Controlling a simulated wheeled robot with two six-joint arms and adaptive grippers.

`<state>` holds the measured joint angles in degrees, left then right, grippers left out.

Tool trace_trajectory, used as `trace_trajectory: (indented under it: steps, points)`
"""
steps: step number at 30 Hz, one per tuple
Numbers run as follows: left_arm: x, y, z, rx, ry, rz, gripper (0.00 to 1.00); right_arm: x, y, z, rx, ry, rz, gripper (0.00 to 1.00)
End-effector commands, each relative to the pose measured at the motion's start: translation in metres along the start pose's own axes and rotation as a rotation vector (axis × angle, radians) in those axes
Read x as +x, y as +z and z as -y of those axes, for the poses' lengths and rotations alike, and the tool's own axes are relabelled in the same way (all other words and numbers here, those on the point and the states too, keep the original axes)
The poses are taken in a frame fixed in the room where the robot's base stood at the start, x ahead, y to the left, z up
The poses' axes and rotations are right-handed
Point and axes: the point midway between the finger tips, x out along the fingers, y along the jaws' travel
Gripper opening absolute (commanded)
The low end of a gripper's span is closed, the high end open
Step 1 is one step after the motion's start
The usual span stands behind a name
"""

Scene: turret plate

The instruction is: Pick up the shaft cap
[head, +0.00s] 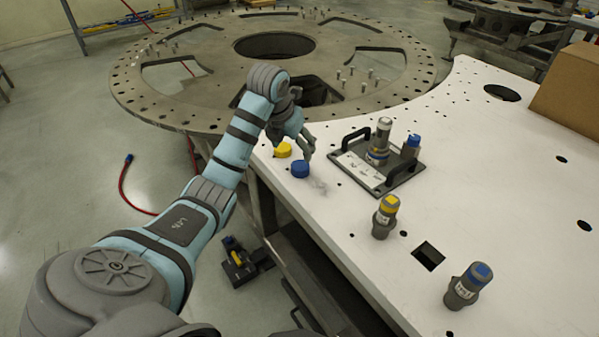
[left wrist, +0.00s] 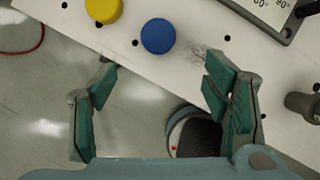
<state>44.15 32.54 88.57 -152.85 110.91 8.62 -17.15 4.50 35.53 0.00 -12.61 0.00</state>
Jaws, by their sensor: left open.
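Two short round caps lie near the left edge of the white table. One is a yellow cap (head: 283,150) and the other a blue cap (head: 300,169); I cannot tell which is the shaft cap. My left gripper (head: 308,152) is open and empty, just above and beside the caps in the head view. In the left wrist view, the blue cap (left wrist: 158,36) lies ahead of the spread fingers (left wrist: 160,82), roughly between their lines. The yellow cap (left wrist: 103,10) is left of it, cut off by the top edge. My right gripper is not in view.
A dark tray with handles (head: 405,178) holds cylindrical tools right of the caps. A cardboard box (head: 568,95) sits at the right. A large drilled ring (head: 135,100) lies behind.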

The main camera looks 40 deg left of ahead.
Motion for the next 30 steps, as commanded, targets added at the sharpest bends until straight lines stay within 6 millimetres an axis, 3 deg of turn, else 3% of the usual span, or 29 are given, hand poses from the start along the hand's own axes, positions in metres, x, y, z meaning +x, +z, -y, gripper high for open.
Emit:
trace_trajectory:
  steps: [3, 15, 23, 30]
  points:
    - [0.031, -0.001, 0.001, 0.002, -0.002, -0.005, 0.69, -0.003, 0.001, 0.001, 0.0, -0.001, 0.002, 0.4]
    - [0.098, 0.001, -0.005, 0.003, -0.005, -0.001, 0.69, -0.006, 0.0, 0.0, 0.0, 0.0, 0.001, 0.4]
    - [0.108, 0.001, -0.006, 0.004, -0.004, 0.002, 0.69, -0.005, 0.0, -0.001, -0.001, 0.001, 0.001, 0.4]
    - [0.107, 0.001, -0.006, 0.004, -0.004, 0.002, 0.34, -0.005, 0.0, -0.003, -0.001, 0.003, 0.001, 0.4]
